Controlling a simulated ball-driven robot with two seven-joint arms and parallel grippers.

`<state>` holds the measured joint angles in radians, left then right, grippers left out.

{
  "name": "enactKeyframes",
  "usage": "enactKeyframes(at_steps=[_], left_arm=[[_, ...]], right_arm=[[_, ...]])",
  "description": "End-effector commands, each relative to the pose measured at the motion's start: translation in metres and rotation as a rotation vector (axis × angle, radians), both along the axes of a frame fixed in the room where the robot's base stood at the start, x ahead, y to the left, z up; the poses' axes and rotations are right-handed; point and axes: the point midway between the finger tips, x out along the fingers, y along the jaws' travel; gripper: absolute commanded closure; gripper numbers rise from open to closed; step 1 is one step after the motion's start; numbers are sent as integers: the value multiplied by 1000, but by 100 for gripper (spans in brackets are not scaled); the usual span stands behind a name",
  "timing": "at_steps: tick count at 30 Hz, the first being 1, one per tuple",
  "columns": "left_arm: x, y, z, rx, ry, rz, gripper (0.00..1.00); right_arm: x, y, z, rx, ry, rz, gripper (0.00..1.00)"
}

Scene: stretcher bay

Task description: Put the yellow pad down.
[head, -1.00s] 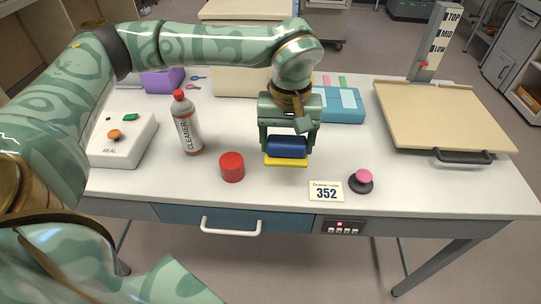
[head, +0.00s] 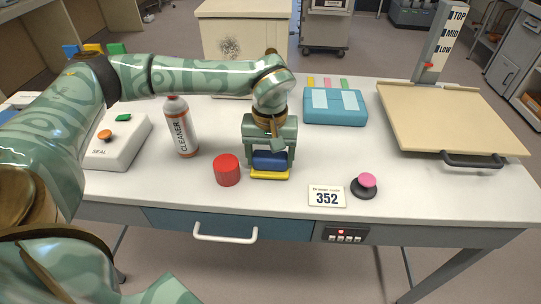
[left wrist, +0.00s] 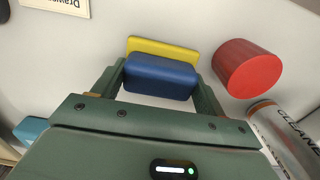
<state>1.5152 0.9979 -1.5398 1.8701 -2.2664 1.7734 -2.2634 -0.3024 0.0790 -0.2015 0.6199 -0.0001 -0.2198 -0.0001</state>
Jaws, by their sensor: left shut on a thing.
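The yellow pad (head: 269,175) is a thin yellow slab under a blue block-shaped part (head: 270,160). My left gripper (head: 270,166) points down and is shut on the blue part, with a finger at each side. The yellow slab sticks out below the fingertips, at or just above the white tabletop; I cannot tell whether it touches. In the left wrist view the blue part lies between the fingers and the yellow pad (left wrist: 165,47) shows beyond it. My right gripper is not in view.
A red cylinder (head: 227,170) stands close left of the pad, with a cleaner bottle (head: 182,130) behind it. A "352" card (head: 327,196) and a pink-topped knob (head: 366,184) are to the right. A teal case (head: 335,108) lies behind. Table between case and card is clear.

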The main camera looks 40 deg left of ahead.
Motion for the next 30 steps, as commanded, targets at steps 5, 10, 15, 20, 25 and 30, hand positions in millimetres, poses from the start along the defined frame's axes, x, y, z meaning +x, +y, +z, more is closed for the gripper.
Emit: enactKeyframes(at_steps=[5,10,15,20,25,30], left_arm=[[0,0,-2,-1,1,0,6],[0,0,-2,0,1,0,6],[0,0,3,1,-1,0,6],[0,0,34,0,-6,1,6],[0,0,77,1,-7,1,6],[0,0,107,1,-3,1,6]], right_arm=[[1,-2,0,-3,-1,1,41],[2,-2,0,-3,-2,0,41],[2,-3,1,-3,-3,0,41],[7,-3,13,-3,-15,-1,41],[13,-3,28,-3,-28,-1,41],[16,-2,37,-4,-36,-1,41]])
